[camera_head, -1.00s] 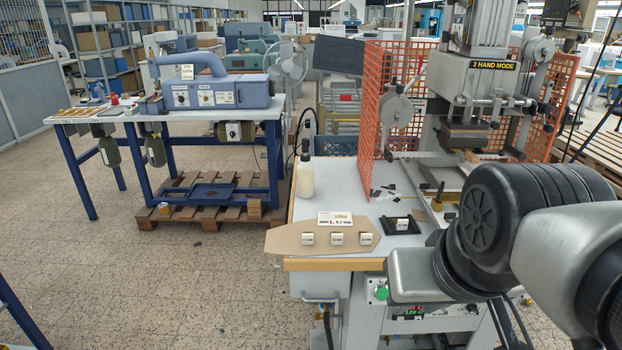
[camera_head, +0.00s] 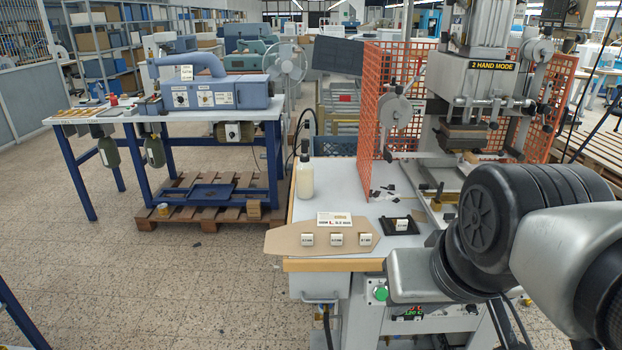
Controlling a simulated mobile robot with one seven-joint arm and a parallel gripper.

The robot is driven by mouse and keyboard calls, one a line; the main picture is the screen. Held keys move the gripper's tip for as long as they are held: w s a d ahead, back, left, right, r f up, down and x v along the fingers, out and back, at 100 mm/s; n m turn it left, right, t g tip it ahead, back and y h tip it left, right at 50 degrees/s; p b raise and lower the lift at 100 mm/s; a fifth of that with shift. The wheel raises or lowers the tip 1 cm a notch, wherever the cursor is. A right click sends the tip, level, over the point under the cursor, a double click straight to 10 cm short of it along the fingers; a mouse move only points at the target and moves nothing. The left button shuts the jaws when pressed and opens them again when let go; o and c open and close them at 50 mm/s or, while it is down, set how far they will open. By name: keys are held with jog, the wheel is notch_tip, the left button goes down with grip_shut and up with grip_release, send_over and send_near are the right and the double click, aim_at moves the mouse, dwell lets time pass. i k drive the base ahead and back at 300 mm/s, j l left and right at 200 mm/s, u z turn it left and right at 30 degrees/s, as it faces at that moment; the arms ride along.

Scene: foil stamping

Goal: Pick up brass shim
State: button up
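I cannot pick out a brass shim for certain. Small pale labelled blocks, one of them the left block (camera_head: 307,240), stand in a row on a tan board (camera_head: 285,241) at the front of the press table (camera_head: 305,207). Another labelled block (camera_head: 402,224) sits on a small black tray (camera_head: 388,229) to their right. The labels are too small to read surely. A small yellowish piece (camera_head: 437,205) shows by the press bed, partly hidden. My arm fills the lower right, and my gripper is out of view.
A white bottle (camera_head: 306,181) stands at the table's left, and a printed card (camera_head: 334,218) lies behind the blocks. The press (camera_head: 483,88) and an orange mesh guard (camera_head: 373,115) rise behind. A blue machine (camera_head: 215,93) stands on a bench at left, with open floor in front.

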aim_at(307, 238)
jog(key=z, duration=0.35)
jog(key=l+z, duration=0.15)
jog(key=z, duration=0.15)
jog(key=k+l+z, duration=0.1)
jog(key=z, duration=0.25)
jog(key=u, duration=1.55)
jog(key=i+j+z, duration=0.55)
jog(key=i+j, duration=0.2)
jog(key=j, duration=0.05)
